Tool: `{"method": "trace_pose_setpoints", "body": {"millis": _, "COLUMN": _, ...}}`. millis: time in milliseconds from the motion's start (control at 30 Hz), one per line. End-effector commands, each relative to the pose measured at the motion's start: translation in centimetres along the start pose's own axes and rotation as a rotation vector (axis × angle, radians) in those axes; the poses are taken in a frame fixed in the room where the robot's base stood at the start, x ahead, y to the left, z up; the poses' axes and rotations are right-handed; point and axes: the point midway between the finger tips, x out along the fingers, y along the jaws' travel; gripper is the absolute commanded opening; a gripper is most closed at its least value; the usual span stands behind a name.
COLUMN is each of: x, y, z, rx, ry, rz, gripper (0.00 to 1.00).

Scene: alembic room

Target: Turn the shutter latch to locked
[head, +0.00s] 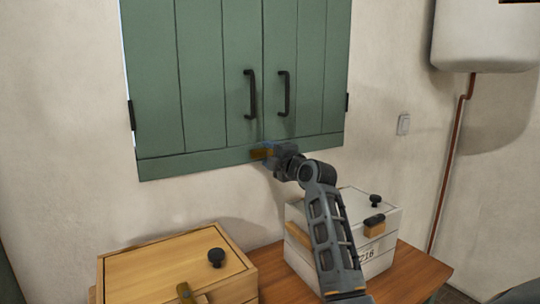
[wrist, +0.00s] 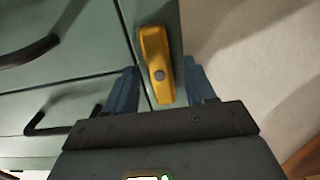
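The shutter latch (head: 260,154) is a yellow bar on the bottom rail of the green shutters (head: 225,90). In the wrist view the latch (wrist: 153,45) runs up and down the picture, across the line of the seam between the shutter leaves. A grey round pivot shows on its lower half. My gripper (head: 269,150) is at the latch in the head view and hides part of it. In the wrist view my gripper (wrist: 161,68) is open, with one blue finger on each side of the latch. Gaps show between both fingers and the bar.
Two black handles (head: 251,94) stand out above the latch. Below, a wooden box (head: 150,270) and a white box (head: 300,215) stand on a wooden table (head: 410,272).

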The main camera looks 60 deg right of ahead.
Motion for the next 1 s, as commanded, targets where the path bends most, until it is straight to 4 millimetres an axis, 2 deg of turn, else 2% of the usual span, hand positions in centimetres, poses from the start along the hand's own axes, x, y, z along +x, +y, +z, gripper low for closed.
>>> {"method": "trace_pose_setpoints", "body": {"millis": 67, "x": -0.01, "y": 0.00, "z": 0.00, "rx": 0.000, "ry": 0.000, "rz": 0.000, "gripper": 0.47}}
{"method": "trace_pose_setpoints", "body": {"millis": 567, "x": -0.03, "y": -0.02, "z": 0.00, "rx": 0.001, "ry": 0.000, "rz": 0.000, "gripper": 0.00}}
{"method": "trace_pose_setpoints", "body": {"millis": 833, "x": -0.04, "y": -0.10, "z": 0.01, "rx": 0.029, "ry": 0.000, "rz": 0.000, "gripper": 0.00}}
{"method": "trace_pose_setpoints", "body": {"millis": 1000, "x": -0.06, "y": -0.16, "z": 0.04, "rx": 0.107, "ry": -0.001, "rz": 0.001, "gripper": 0.00}}
